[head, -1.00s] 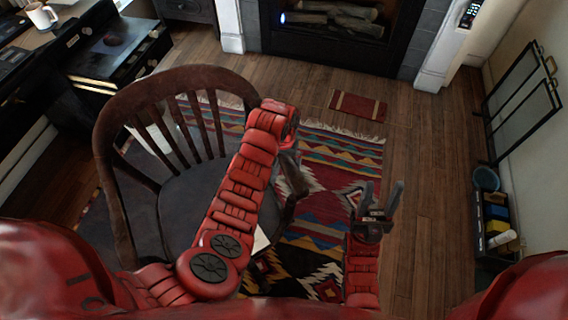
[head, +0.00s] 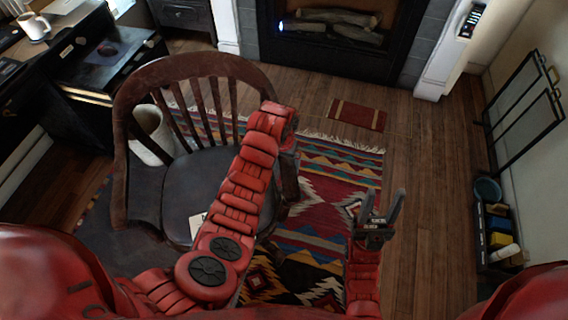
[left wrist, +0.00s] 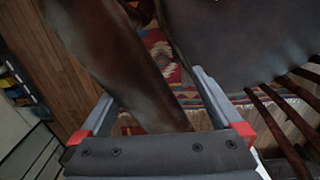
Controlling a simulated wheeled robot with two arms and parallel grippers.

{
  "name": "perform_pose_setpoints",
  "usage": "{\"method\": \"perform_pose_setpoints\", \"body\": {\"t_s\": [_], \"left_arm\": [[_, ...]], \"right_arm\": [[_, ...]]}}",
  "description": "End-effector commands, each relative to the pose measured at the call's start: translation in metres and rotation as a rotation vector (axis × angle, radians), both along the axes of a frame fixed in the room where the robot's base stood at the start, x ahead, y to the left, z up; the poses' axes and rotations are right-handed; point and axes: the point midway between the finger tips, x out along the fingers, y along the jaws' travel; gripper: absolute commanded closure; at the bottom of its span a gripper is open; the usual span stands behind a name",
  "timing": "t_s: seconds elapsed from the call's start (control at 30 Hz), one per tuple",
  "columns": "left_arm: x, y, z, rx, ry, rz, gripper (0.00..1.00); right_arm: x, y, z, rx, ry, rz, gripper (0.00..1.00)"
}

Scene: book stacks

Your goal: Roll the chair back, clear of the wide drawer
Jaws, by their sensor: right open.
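The chair (head: 134,186), dark wood with a slatted back and dark seat, stands left of centre in the head view. My left arm reaches across its seat, with my left gripper (head: 289,138) at the chair's right-hand arm, its fingers mostly hidden there. In the left wrist view my left gripper (left wrist: 155,95) has its fingers apart on either side of a brown wooden chair part (left wrist: 115,60); a gap shows beside the right finger. The black drawer unit (head: 92,96) is just beyond the chair's left side; contact cannot be told. My right gripper (head: 380,212) is open and empty over the rug.
A patterned rug (head: 330,190) lies under and right of the chair. A white bin (head: 150,132) shows behind the slats. The fireplace (head: 300,60) is at the back; a fire screen (head: 520,105) and caddy (head: 497,235) stand right. Wooden floor (head: 420,150) right of the rug is clear.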

Motion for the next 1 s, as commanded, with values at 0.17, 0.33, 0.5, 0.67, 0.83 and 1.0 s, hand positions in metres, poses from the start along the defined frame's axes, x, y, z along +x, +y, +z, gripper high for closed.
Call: {"method": "perform_pose_setpoints", "body": {"t_s": [0.17,0.33,0.5,0.67,0.83,1.0], "left_arm": [[0.0,0.003,0.003,0.005,0.003,0.005,0.0],[0.001,0.003,0.028,0.002,-0.003,0.004,0.0],[-0.001,0.001,0.082,0.004,0.001,-0.001,0.0],[-0.001,0.0,0.12,0.004,0.002,0.0,0.0],[0.0,0.0,0.153,0.002,0.0,0.0,0.0],[0.0,0.0,0.17,0.001,-0.001,-0.002,0.0]], "right_arm": [[0.0,0.0,-0.001,0.0,0.0,0.0,0.5],[0.0,0.0,-0.003,0.0,0.0,0.0,0.5],[0.0,0.0,0.023,0.0,0.0,0.0,0.5],[0.0,0.0,0.052,0.0,0.0,0.0,0.5],[0.0,0.0,0.07,0.0,0.0,0.0,0.5],[0.0,0.0,0.077,0.0,0.0,0.0,0.5]]}}
